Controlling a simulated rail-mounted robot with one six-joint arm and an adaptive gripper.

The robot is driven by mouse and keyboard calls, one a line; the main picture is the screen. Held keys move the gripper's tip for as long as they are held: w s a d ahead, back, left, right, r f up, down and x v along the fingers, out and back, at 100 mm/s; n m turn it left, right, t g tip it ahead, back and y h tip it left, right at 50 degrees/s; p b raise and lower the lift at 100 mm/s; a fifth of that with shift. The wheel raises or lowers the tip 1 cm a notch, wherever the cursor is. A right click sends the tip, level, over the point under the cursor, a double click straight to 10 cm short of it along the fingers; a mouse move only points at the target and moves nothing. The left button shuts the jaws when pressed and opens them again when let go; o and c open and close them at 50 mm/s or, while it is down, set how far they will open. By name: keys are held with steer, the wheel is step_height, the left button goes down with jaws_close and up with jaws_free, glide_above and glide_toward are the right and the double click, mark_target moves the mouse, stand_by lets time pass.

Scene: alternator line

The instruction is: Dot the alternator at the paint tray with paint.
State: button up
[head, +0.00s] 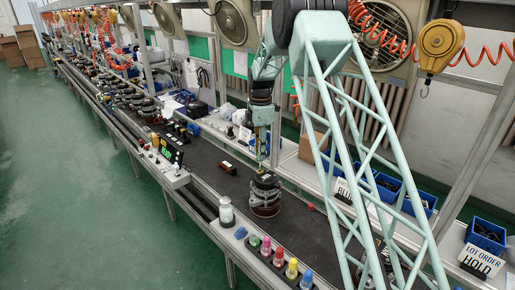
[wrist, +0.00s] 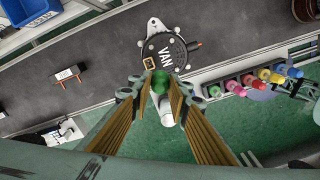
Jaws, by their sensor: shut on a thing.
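The alternator (wrist: 165,45), a round dark unit with silver lugs and a white "VAN" label, lies on the dark belt. In the head view the alternator (head: 265,200) stands just below my gripper (head: 262,152). In the wrist view my gripper (wrist: 161,78) is shut on a small green-topped thing (wrist: 162,84), with its fingertips at the alternator's near edge. I cannot tell if they touch. The paint tray (head: 273,258) with green, pink, yellow and blue bottles stands at the line's front edge; its bottles also show in the wrist view (wrist: 265,76).
A white-lidded jar (head: 226,212) stands left of the paint tray. Blue bins (head: 380,185) and a "HOLD" sign (head: 481,260) line the back right. More alternators sit further up the line.

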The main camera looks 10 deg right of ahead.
steer(key=shift+a+r+n+p, duration=0.1)
steer(key=shift+a+n+p, duration=0.2)
steer(key=shift+n+p, duration=0.55)
steer(key=shift+a+r+n+p, duration=0.1)
steer(key=shift+a+n+p, duration=0.25)
steer(key=shift+n, duration=0.8)
steer(key=shift+f+b, duration=1.05)
steer(key=shift+f, duration=1)
steer(key=shift+f+b, duration=0.5)
steer(key=shift+f, duration=0.05)
stand_by(2.2)
steer(key=shift+r, duration=0.15)
steer(key=shift+r+p, duration=0.95)
steer(key=shift+r, duration=1.45)
